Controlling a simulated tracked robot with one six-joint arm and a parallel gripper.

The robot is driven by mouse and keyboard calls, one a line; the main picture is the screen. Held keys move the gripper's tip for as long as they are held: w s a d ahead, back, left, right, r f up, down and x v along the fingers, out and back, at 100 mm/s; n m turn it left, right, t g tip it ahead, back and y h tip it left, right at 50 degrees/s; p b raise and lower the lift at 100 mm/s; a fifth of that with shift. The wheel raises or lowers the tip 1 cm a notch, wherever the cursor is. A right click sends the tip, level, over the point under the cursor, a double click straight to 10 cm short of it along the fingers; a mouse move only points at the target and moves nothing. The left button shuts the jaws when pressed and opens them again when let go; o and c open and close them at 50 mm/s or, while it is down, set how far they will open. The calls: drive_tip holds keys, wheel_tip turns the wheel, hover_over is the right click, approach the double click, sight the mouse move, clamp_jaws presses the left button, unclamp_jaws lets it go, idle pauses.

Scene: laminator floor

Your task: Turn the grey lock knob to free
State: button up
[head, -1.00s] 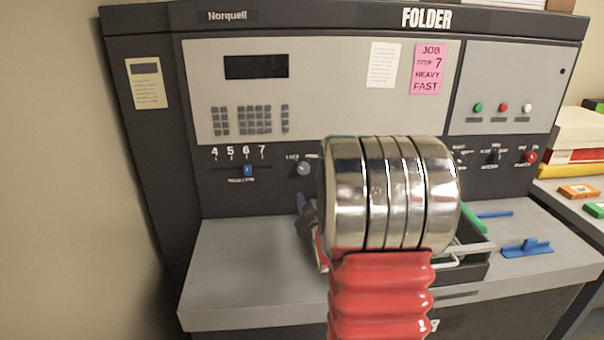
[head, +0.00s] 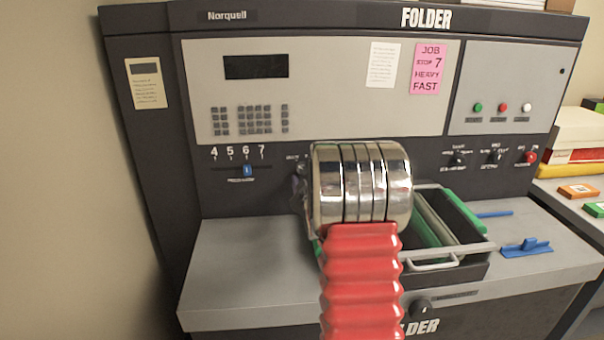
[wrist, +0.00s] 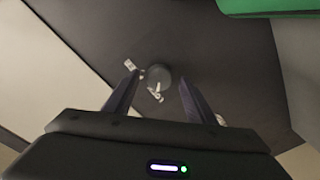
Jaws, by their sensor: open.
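The grey lock knob (wrist: 159,74) shows in the wrist view as a round dark grey knob on the dark panel. Two small white labels sit beside it, too blurred to read, so I cannot tell which setting it points to. My gripper (wrist: 159,79) is open, one finger on each side of the knob in this view; I see no contact. In the head view my arm covers the knob and most of the gripper.
The blue slider (head: 247,170) stands at 6 on the scale. A pink note (head: 430,69) reads stop 7, heavy, fast. An open tray (head: 480,268) with green parts lies right of my arm. A blue piece (head: 527,248) rests on the grey ledge (head: 240,265).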

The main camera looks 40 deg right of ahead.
drive_tip(key=shift+w+d, duration=0.35)
drive_tip(key=shift+w, duration=0.25)
drive_tip(key=shift+c, duration=0.2)
